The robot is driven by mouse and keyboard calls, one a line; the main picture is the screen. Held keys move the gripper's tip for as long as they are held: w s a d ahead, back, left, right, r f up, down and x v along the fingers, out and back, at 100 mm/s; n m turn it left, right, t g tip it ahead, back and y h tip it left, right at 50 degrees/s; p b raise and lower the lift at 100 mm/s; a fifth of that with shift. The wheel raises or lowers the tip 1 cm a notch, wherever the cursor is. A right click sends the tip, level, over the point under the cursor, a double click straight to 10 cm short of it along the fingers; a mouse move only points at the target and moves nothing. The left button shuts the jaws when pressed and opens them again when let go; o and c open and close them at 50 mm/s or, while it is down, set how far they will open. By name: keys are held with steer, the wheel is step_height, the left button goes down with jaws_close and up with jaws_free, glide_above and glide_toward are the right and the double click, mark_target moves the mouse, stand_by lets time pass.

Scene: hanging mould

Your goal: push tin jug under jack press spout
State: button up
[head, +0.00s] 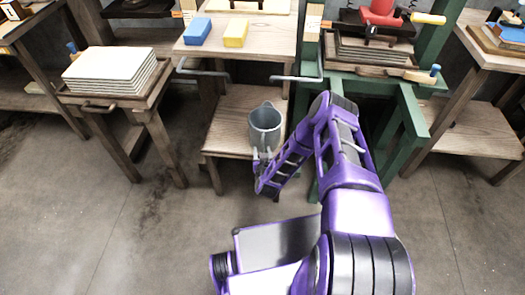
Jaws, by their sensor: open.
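The grey tin jug (265,127) stands upright on the lower wooden shelf (225,135) of the middle bench, near that shelf's right side. My gripper (261,157) is open at the jug's near side, just below it in the picture; I cannot tell whether it touches the jug. The jack press (402,92) is probably the green frame to the right, with a red jack (381,12) on top. A thin grey pipe (297,79) reaches left from the green frame, above and right of the jug; it may be the spout.
A stack of white sheets (110,70) lies on a wooden stand at left. A blue block (197,31) and a yellow block (236,33) lie on the middle bench top. Another grey bar (203,72) hangs at left. The shelf left of the jug is clear.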

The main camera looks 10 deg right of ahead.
jaws_close()
stand_by(1.4)
